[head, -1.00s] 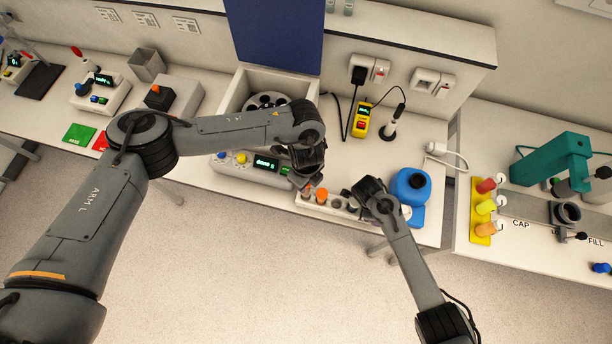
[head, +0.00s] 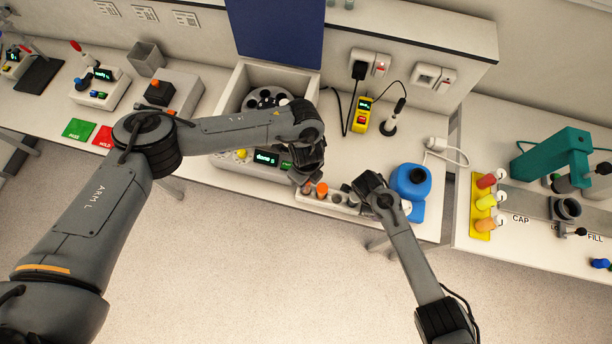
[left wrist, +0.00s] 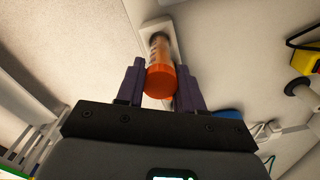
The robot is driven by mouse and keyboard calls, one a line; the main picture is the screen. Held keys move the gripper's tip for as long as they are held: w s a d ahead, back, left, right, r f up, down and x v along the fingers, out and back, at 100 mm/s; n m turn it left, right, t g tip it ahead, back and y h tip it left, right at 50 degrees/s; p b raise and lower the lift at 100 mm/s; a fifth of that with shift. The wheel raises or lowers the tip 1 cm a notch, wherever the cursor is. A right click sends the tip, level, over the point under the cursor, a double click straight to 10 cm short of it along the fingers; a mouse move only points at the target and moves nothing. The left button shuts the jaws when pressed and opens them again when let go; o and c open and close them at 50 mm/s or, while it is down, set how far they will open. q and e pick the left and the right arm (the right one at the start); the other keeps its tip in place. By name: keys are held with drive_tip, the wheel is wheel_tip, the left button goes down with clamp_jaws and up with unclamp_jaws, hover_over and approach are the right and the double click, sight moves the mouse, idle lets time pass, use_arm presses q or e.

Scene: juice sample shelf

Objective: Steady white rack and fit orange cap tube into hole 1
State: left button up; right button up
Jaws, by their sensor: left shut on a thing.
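The white rack (head: 341,212) lies along the front edge of the bench in the head view, with grey holes along its top. The orange cap tube (left wrist: 160,82) is between the two fingers of my left gripper (left wrist: 160,88), which is shut on it. Its cap faces the wrist camera and its body points toward the rack, visible behind it. In the head view an orange cap (head: 321,190) shows just right of my left gripper (head: 306,184). Hole 1 and the tube's lower end are hidden. My right gripper (head: 355,198) is at the rack's right part; its fingers are unclear.
A yellow meter (head: 362,117) is behind the rack. The floor in front of the bench is clear.

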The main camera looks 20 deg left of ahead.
use_arm(q)
drive_tip(key=shift+f, duration=2.3)
idle(0.5)
drive_tip(key=o, duration=1.1)
drive_tip(key=shift+o, duration=0.2)
wheel_tip(320, 180, up, 12)
